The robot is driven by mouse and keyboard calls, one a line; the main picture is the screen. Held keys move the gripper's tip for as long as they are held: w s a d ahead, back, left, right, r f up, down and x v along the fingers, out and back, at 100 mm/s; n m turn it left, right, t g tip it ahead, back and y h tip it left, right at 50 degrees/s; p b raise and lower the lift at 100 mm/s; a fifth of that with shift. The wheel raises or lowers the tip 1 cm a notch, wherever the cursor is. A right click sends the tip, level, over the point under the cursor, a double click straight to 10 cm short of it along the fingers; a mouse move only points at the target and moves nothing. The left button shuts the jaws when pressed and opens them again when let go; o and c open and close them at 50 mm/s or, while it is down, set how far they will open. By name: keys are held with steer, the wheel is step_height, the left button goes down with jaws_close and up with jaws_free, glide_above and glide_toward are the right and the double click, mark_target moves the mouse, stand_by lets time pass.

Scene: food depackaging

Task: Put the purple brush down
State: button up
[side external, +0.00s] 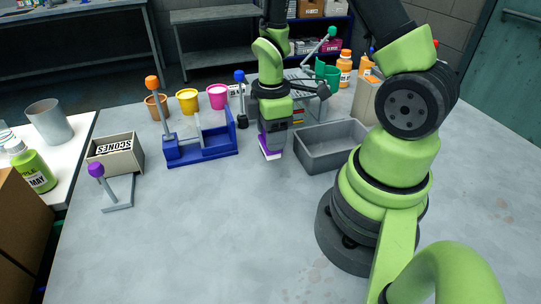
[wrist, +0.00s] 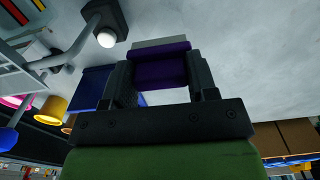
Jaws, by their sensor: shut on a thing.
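My gripper (side external: 267,136) is above the table, just left of the grey bin. It is shut on the purple brush (side external: 270,154), a purple block with a pale strip along its lower edge. In the wrist view the purple brush (wrist: 161,72) sits between the two dark fingers of my gripper (wrist: 160,80), with its pale edge facing away from my wrist. In the side view the brush hangs above the table surface. I cannot tell its exact height.
A grey bin (side external: 305,158) stands to the right. A blue holder (side external: 207,153), a "SCONES" box (side external: 117,157) and a grey stand (side external: 119,197) with a purple knob are on the left. Coloured cups (side external: 187,101) stand behind. The front middle of the table (side external: 220,235) is clear.

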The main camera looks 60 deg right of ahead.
mark_target(270, 154)
steer(key=shift+f, duration=2.75)
steer(key=o, duration=0.5)
steer(key=shift+f, duration=0.15)
steer(key=shift+o, duration=0.2)
step_height(270, 154, up, 12)
steer(key=shift+r, duration=0.2)
steer(key=s+a+r+m+t+y, duration=0.1)
steer(key=s+a+r+m+t, duration=0.2)
steer(key=r, duration=0.5)
steer(key=s+a+r+m+t+y, duration=0.1)
steer(key=s+a+r+m+t, duration=0.3)
steer(key=a+r+m, duration=0.3)
steer(key=s+r+m, duration=0.1)
steer(key=m, duration=0.2)
steer(key=shift+r, duration=0.2)
